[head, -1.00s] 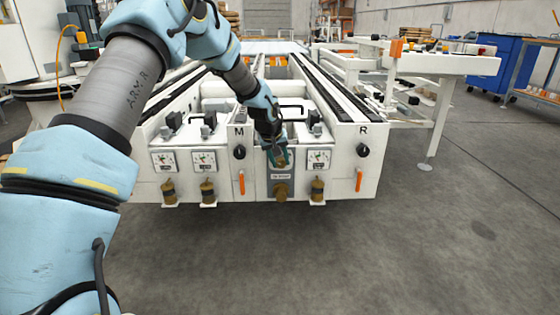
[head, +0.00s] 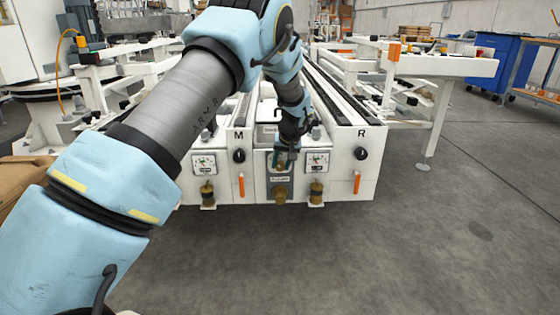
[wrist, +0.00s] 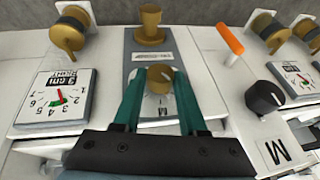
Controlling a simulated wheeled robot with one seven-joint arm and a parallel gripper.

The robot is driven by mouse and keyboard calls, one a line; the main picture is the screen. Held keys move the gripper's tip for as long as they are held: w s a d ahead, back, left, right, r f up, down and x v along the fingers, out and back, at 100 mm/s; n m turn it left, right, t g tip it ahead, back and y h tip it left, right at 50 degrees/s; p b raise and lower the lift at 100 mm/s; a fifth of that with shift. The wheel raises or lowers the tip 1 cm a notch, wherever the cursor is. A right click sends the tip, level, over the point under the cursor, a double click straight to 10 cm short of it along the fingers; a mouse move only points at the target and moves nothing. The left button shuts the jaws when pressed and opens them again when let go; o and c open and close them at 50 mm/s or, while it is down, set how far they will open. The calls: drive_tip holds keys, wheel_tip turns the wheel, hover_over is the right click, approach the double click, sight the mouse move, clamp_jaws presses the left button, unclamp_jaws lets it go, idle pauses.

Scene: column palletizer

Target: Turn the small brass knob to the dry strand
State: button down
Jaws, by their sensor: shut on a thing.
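The small brass knob (wrist: 160,77) sits on a grey upright plate (wrist: 128,62) with a small label whose text I cannot read. My gripper (wrist: 158,85) has its teal fingers on either side of the knob and is shut on it. A pale dial face (wrist: 157,107) shows partly between the fingers. The knob's pointer and setting cannot be made out. In the head view my gripper (head: 282,158) is at the front of the white machine (head: 335,185), where it mostly hides the knob.
A brass fitting (wrist: 150,25) stands on the same plate. Beside the plate are an orange lever (wrist: 230,39), a black knob (wrist: 265,97) and a gauge (wrist: 57,99). The machine letters M and R show in the head view. The floor in front is clear.

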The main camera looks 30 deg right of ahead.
drive_tip(key=y, duration=0.1)
drive_tip(key=t+y+p, duration=0.1)
drive_tip(key=y, duration=0.1)
drive_tip(key=shift+s+d+f+m+t, duration=0.1)
drive_tip(key=shift+s+d+m+t, duration=0.05)
drive_tip(key=shift+d+m+t, duration=0.2)
drive_tip(key=shift+d+f+m+t+y, duration=0.1)
drive_tip(key=shift+m+t+y, duration=0.25)
drive_tip(key=shift+y, duration=0.35)
drive_tip(key=shift+d+f+m+t+y, duration=0.1)
drive_tip(key=shift+t+y, duration=0.3)
drive_tip(key=shift+y, duration=0.3)
drive_tip(key=shift+c, duration=2.3)
unclamp_jaws()
drive_tip(key=shift+a, duration=0.1)
drive_tip(key=shift+s+r, duration=0.1)
drive_tip(key=p+v, duration=0.2)
drive_tip(key=v, duration=0.8)
drive_tip(key=shift+s+d, duration=0.2)
drive_tip(key=shift+d, duration=0.05)
drive_tip(key=shift+r, duration=0.1)
